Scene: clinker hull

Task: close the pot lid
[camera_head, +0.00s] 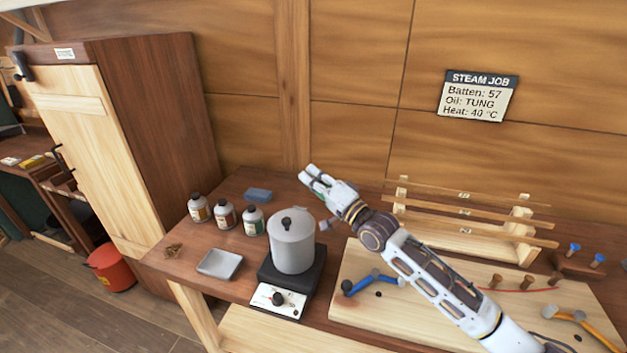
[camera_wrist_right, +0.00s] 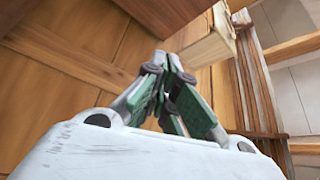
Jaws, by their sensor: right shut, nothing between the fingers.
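The grey metal pot (camera_head: 293,248) stands on a black hotplate (camera_head: 290,281) with a white control panel, on the wooden bench. Its lid (camera_head: 291,221), with a dark knob, sits on top of the pot and looks level. I cannot tell whether it is fully seated. My right gripper (camera_head: 314,177) is above and behind the pot, apart from it, with its fingers toward the back wall. In the right wrist view the green-padded fingers (camera_wrist_right: 170,122) come together with nothing between them. My left gripper is not in view.
Several bottles (camera_head: 225,215) stand left of the pot, near a blue block (camera_head: 258,195) and a metal tray (camera_head: 220,263). My right arm spans a board (camera_head: 400,316) with a blue-handled tool (camera_head: 373,281). A wooden rack (camera_head: 465,222) stands behind it. A wall sign (camera_head: 478,96) reads "STEAM JOB".

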